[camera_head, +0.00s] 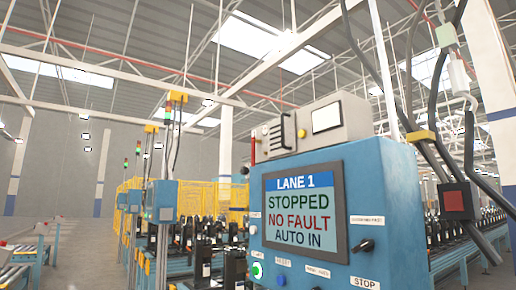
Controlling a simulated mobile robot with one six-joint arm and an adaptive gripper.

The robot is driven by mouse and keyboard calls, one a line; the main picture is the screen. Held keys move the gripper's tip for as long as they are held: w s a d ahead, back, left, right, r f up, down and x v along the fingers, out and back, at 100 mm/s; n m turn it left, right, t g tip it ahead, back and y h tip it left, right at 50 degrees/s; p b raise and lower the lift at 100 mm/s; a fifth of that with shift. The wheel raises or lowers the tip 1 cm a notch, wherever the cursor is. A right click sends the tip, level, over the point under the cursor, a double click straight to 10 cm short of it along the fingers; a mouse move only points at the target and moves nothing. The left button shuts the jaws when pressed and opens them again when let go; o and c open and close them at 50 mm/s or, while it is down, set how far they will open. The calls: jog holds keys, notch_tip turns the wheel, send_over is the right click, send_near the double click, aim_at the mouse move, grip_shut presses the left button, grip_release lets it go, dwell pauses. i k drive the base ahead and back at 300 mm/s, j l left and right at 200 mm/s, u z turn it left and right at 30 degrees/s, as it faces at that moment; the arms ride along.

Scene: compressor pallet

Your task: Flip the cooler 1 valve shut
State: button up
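I cannot make out a cooler or a valve marked cooler 1 in the head view. My gripper is not in view. A blue control box (393,195) fills the middle right, close to the camera. Its screen (304,212) reads LANE 1, STOPPED, NO FAULT, AUTO IN. A black knob (362,246) sits to the right of the screen. A green lit button (257,270) and a blue button (281,280) are at the lower left of its face. A label at the lower right reads STOP.
A beige box (350,112) stands on the blue box. Thick dark cables (470,165) hang at the right, by a small red-fronted box (454,201). Conveyors with dark units (205,257) and yellow fencing (206,196) lie behind. Grey floor (90,255) shows at left.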

aim_at(254, 140)
jog(key=i+j, duration=0.45)
jog(key=i, duration=0.2)
jog(key=i+j+z, duration=0.1)
jog(key=j, duration=0.4)
jog(key=i+j+z, duration=0.1)
jog(key=j, duration=0.4)
jog(key=i+j, duration=0.15)
jog(key=j, duration=0.35)
jog(key=i+j+z, duration=0.15)
jog(key=j, duration=0.35)
jog(key=k, duration=0.05)
